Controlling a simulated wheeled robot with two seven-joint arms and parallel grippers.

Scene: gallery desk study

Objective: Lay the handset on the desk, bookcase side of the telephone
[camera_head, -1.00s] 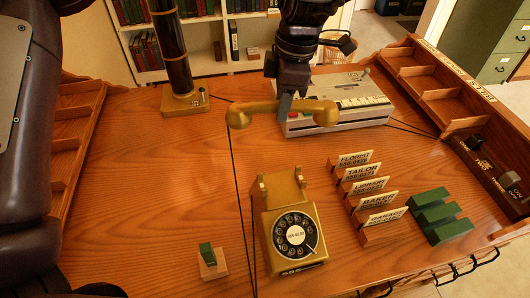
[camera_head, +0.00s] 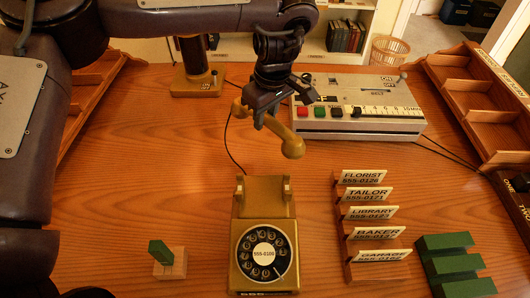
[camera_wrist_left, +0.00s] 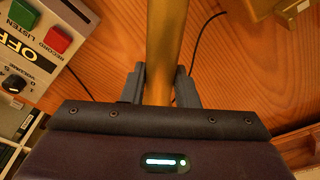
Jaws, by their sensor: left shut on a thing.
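The brass-coloured handset (camera_head: 290,147) is beyond the telephone (camera_head: 264,210) in the head view, on its bookcase side, lying diagonally. My left gripper (camera_head: 262,112) is shut around the middle of its grip and hides part of it. In the left wrist view the handset's bar (camera_wrist_left: 163,45) runs between the two fingers of the left gripper (camera_wrist_left: 160,85). I cannot tell exactly how far it is above the desk (camera_head: 140,160). The telephone has a black dial and an empty cradle facing the bookcase (camera_head: 348,62). My right gripper is not in view.
A grey recorder (camera_head: 355,122) with coloured buttons stands right of the handset. A brass lamp-like base (camera_head: 197,83) stands back left. Name cards (camera_head: 368,212), green blocks (camera_head: 450,262) and a small green-topped wooden block (camera_head: 168,260) are nearer. Dark cords cross the desk. Desk left of the telephone is mostly clear.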

